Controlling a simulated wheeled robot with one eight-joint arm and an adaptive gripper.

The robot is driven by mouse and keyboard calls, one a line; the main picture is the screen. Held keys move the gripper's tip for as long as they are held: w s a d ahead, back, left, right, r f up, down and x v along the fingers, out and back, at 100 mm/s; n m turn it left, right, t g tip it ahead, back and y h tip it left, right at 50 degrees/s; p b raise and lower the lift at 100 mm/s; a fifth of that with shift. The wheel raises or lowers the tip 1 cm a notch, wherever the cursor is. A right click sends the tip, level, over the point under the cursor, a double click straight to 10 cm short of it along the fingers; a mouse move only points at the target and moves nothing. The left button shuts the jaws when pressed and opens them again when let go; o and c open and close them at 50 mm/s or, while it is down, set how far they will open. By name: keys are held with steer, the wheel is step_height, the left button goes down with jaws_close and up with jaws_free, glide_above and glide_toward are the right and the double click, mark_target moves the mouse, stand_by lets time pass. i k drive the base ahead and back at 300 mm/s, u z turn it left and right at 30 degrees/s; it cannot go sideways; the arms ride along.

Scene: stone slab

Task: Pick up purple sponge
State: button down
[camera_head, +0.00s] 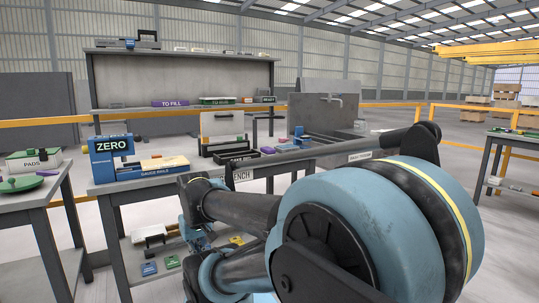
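A small purple block (267,150) lies on the grey workbench (215,177), just right of a dark labelled tray. It may be the purple sponge, but it is too small to tell. Another small purple thing (12,182) lies on the left table by a green dish. My arm's large blue and black joint fills the lower right, and its darker links reach left in front of the bench. I cannot make out my gripper's fingers; the links hide part of the bench front and lower shelf.
A left table (40,193) and a right table (516,140) stand at the sides. Yellow rails run behind. Open floor shows between the tables.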

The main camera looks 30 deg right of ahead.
mark_target(267, 150)
steer(key=k, duration=0.5)
steer(key=z, duration=2.3)
steer(key=i, duration=1.65)
steer(key=u, duration=0.15)
